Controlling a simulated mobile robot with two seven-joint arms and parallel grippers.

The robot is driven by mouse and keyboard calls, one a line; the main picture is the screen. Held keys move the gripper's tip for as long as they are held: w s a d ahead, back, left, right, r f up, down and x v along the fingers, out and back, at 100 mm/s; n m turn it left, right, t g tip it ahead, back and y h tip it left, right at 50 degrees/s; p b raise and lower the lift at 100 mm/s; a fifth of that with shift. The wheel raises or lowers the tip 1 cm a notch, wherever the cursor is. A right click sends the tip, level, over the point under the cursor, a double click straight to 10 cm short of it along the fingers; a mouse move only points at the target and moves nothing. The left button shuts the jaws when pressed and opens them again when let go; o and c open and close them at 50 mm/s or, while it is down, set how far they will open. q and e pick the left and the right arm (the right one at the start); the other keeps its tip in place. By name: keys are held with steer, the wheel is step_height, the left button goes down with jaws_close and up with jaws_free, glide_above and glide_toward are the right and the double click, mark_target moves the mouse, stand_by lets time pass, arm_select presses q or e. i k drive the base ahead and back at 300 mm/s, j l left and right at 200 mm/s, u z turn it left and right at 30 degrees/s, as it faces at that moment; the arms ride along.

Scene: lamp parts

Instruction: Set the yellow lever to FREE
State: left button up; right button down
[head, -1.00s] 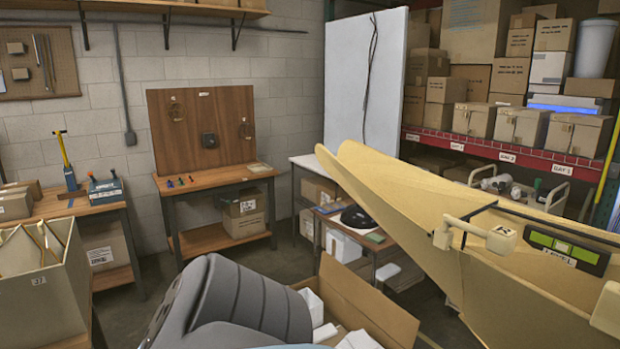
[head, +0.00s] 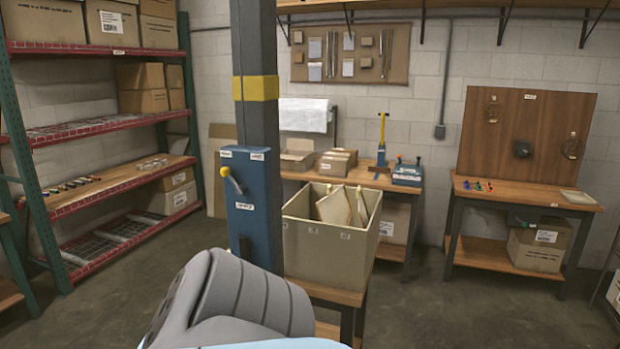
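A small lever with a yellow knob (head: 225,171) is mounted on the front of a blue box (head: 250,225), which is fixed to a dark post. The lever tilts up and to the left, its knob near the box's left edge and below a small white label at the upper left. A second white label is at the upper right and a third below the lever. The lettering is too small to read. Neither gripper is in view. A grey part of my own body fills the bottom middle.
The dark post (head: 255,50) has a yellow band. A beige bin (head: 325,248) on a small stand is close to the box's right. A red-and-green rack (head: 90,130) stands left. A workbench (head: 385,182) and another table (head: 520,192) are behind. Floor is clear between rack and post.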

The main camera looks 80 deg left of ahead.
mark_target(226, 172)
steer(key=u, duration=3)
